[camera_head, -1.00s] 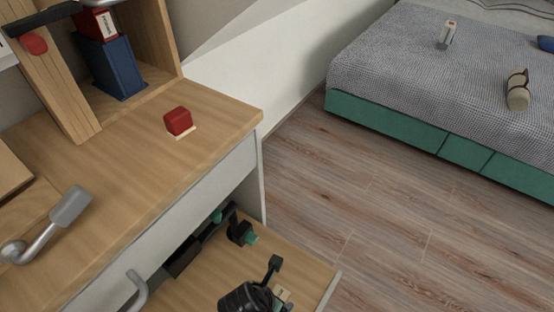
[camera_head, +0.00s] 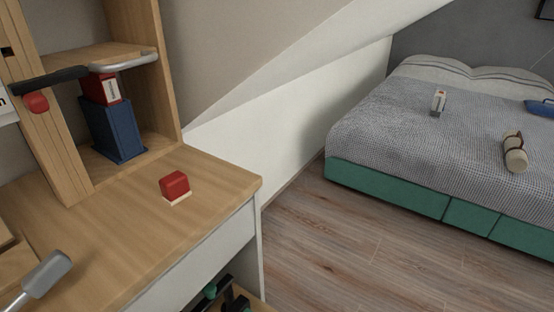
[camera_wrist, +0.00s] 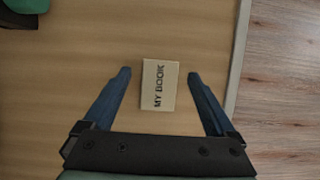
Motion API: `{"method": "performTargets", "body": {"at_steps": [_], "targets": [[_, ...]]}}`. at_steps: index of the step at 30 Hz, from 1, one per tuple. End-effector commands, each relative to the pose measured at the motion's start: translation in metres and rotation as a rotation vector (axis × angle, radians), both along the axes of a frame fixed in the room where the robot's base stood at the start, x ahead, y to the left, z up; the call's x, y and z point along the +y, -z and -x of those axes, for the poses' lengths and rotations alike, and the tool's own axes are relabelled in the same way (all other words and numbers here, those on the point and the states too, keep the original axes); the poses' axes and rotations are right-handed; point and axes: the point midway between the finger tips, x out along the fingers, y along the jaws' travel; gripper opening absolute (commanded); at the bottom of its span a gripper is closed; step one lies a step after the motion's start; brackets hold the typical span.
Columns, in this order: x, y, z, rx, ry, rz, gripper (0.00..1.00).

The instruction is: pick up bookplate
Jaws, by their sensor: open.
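The bookplate (camera_wrist: 158,85) is a small cream card with "MY BOOK" printed on it. In the wrist view it lies flat on a wooden surface that looks like the inside of the pulled-out desk drawer. My gripper (camera_wrist: 159,75) is open above it. One blue finger is on each side of the card, with a gap to both. The card is outside the current head view, and the gripper's fingers do not show there.
A pale edge (camera_wrist: 239,60) bounds the wooden surface at right, with floor beyond. A dark green and black object (camera_wrist: 22,10) is at upper left. On the desk (camera_head: 110,235) are a red block (camera_head: 175,184) and a blue book (camera_head: 113,130). A bed (camera_head: 400,130) stands at right.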

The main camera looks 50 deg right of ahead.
Motion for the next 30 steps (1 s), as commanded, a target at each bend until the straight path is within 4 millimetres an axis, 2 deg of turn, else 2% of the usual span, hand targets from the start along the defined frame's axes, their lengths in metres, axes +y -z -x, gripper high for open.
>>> {"method": "performTargets", "body": {"at_steps": [3,4,18,19,30], "targets": [[0.0,0.001,0.0,0.001,-0.001,0.0,0.91],[-0.0001,0.0015,0.0,0.0,0.0,0.0,0.88],[0.0,0.0015,0.0001,0.001,0.0,0.0,0.03],[0.0,0.0015,0.0,0.0,0.0,0.0,0.01],[-0.0001,0.0001,-0.0001,0.0,0.001,0.001,0.01]]}}
